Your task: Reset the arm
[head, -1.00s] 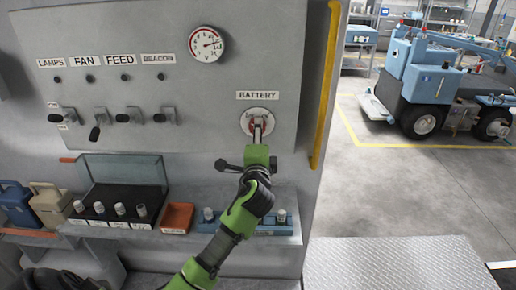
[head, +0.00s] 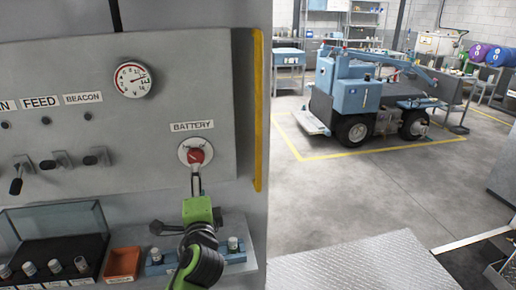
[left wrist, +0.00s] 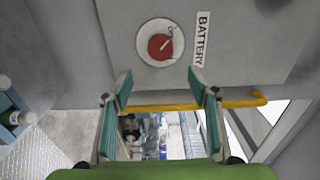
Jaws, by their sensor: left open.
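The red battery knob (head: 196,155) sits on a white round plate on the grey panel, under the BATTERY label (head: 192,126). In the left wrist view the red knob (left wrist: 160,47) shows whole, with the label beside it. My left gripper (head: 196,184), on its green and black arm, is just below the knob in the head view. In the left wrist view the left gripper (left wrist: 160,82) has its two teal-padded fingers wide apart with nothing between them. The knob lies beyond the fingertips, apart from them. My right gripper is in neither view.
A round gauge (head: 133,79) and several toggle switches (head: 57,161) are on the panel. A yellow rail (head: 258,110) runs down its edge. An orange tray (head: 122,264) and a blue holder (head: 235,256) are on the shelf below. A blue vehicle (head: 355,95) stands on open floor at right.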

